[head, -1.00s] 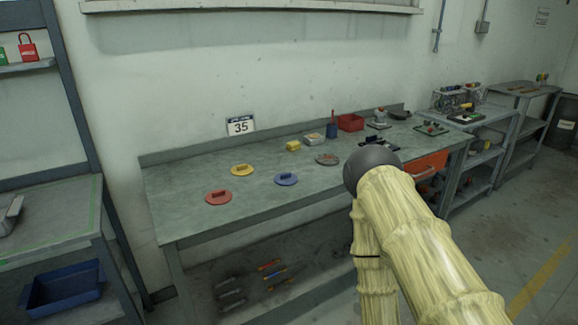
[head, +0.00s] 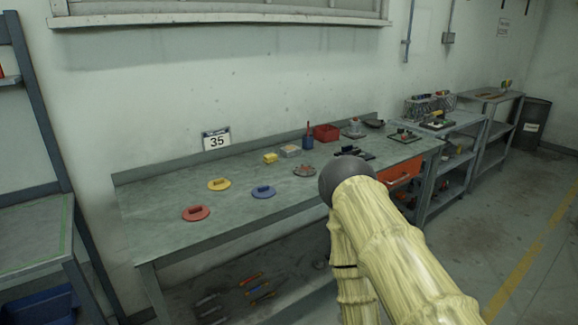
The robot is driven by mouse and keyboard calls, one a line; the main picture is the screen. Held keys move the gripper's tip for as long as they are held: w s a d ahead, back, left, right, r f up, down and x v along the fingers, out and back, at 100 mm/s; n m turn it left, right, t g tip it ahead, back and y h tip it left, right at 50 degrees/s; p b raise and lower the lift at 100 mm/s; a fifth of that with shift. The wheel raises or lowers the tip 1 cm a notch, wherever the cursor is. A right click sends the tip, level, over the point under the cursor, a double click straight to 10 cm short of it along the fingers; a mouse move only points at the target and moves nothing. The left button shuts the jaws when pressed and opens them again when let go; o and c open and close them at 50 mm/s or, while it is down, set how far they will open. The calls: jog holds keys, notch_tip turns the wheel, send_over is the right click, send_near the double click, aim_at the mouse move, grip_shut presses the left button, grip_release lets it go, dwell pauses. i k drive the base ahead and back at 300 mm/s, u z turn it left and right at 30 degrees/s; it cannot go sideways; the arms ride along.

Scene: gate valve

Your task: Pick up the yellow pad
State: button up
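A round yellow pad (head: 219,185) with a small dark handle on top lies flat on the grey workbench (head: 170,235), towards its left back. A red pad (head: 196,213) of the same form lies in front of it to the left, and a blue one (head: 263,192) to its right. A small yellow block (head: 270,158) lies further back to the right. My arm, in a pale yellow cover with a dark rounded joint, reaches up in front of the bench, well to the right of the yellow pad. My gripper cannot be seen.
Behind the pads stands a number 35 sign (head: 216,140). A grey box (head: 290,151), a blue cup (head: 308,142) and a red bin (head: 327,132) stand further right. An open orange drawer (head: 402,175) juts from the bench's front right.

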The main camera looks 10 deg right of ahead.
aim_at(269, 158)
jog(key=k, duration=1.1)
jog(key=z, duration=1)
jog(key=i, duration=2.05)
jog(key=u, duration=0.95)
